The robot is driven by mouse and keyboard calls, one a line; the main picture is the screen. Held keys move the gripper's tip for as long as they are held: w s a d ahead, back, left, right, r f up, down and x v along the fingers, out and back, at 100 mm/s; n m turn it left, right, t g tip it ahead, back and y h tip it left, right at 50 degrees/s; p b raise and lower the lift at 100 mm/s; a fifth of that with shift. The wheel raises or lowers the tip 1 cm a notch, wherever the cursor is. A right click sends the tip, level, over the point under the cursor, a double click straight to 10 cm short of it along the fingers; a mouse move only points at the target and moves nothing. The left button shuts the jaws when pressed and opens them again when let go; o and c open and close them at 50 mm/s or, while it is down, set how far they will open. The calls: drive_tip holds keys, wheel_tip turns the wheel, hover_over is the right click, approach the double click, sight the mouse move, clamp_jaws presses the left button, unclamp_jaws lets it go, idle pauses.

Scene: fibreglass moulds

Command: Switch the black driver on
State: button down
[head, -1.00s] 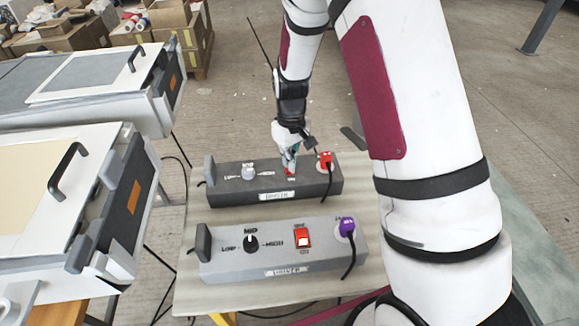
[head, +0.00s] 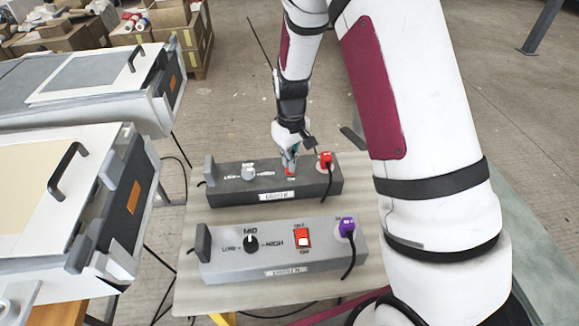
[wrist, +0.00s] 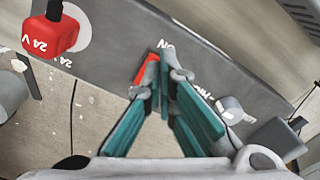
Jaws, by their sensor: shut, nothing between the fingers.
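The black driver (head: 235,197) is the dark box at the back of the bench. Its red rocker switch (head: 291,171) is partly hidden by my gripper (head: 289,160) in the head view, so its position cannot be told. In the wrist view the red switch (wrist: 146,70) lies right beside the closed fingertips (wrist: 160,68), with "ON" lettering just beyond it. I cannot tell whether the fingertips touch it. My gripper is shut and empty, pointing down. A grey knob (head: 249,172) sits left of the switch, and a red 24 V plug (head: 326,160) sits at the right end.
A lighter grey driver (head: 222,269) stands in front, with a black knob (head: 251,243), a red-and-white switch (head: 302,238) and a purple plug (head: 347,228). Both stand on a pale bench (head: 365,280). White moulds with black handles (head: 68,170) stand left.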

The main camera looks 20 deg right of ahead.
drive_tip(key=shift+f+b, duration=0.55)
drive_tip(key=shift+f, duration=0.6)
idle(0.5)
drive_tip(key=shift+r+p, duration=1.8)
drive_tip(key=shift+r, duration=1.75)
drive_tip(key=s+r+m+t, duration=0.1)
drive_tip(key=s+r, duration=0.5)
drive_tip(key=r, duration=0.4)
drive_tip(key=s+r+m+t, duration=0.1)
drive_tip(key=s+r, duration=0.5)
drive_tip(key=r, duration=0.4)
drive_tip(key=s+r+m+t+p, duration=0.1)
drive_tip(key=s+r, duration=0.2)
drive_tip(key=s, duration=0.6)
drive_tip(key=s+r+t+p, duration=0.1)
drive_tip(key=s+r, duration=0.3)
drive_tip(key=s, duration=0.6)
drive_tip(key=shift+d+r+m, duration=0.15)
drive_tip(key=shift+m, duration=0.25)
